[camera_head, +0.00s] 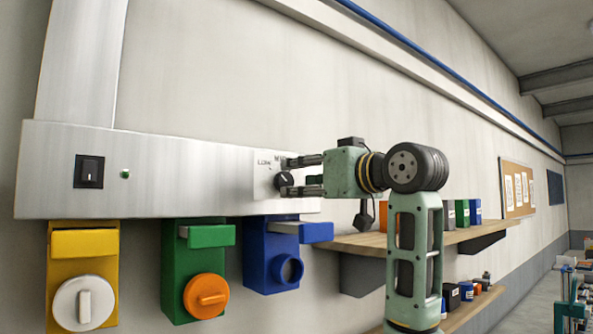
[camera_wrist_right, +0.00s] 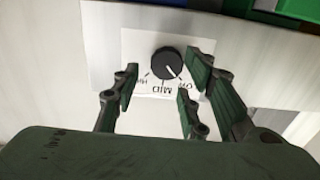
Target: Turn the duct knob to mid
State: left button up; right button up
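The duct knob (camera_head: 284,180) is a round black dial on a white label plate (camera_head: 263,176) on the metal duct. In the right wrist view the knob (camera_wrist_right: 167,63) has a white pointer line slanting to the lower right, away from the upside-down MID mark (camera_wrist_right: 163,89) and towards the label at the right. My right gripper (camera_head: 283,176) is at the knob, with fingers above and below it in the head view. In the wrist view the right gripper (camera_wrist_right: 160,88) has its fingers spread. Contact with the knob cannot be told. My left gripper is not in view.
A black switch (camera_head: 89,171) and a green light (camera_head: 125,174) are on the duct's left. Yellow (camera_head: 86,242), green (camera_head: 208,236) and blue (camera_head: 300,232) units hang below. A wooden shelf (camera_head: 350,242) with boxes is at the right.

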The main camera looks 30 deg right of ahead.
aim_at(290, 182)
jog(key=w, duration=0.2)
jog(key=shift+w+a+f, duration=0.1)
jog(key=shift+w+f, duration=0.05)
jog(key=shift+w, duration=0.4)
jog(key=shift+s, duration=0.15)
jog(key=shift+c, duration=0.4)
jog(key=shift+a, duration=0.15)
jog(key=c, duration=0.7)
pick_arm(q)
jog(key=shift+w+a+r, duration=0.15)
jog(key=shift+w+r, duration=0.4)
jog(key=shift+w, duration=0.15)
pick_arm(e)
jog(key=shift+s, duration=0.1)
jog(key=shift+c, duration=1.1)
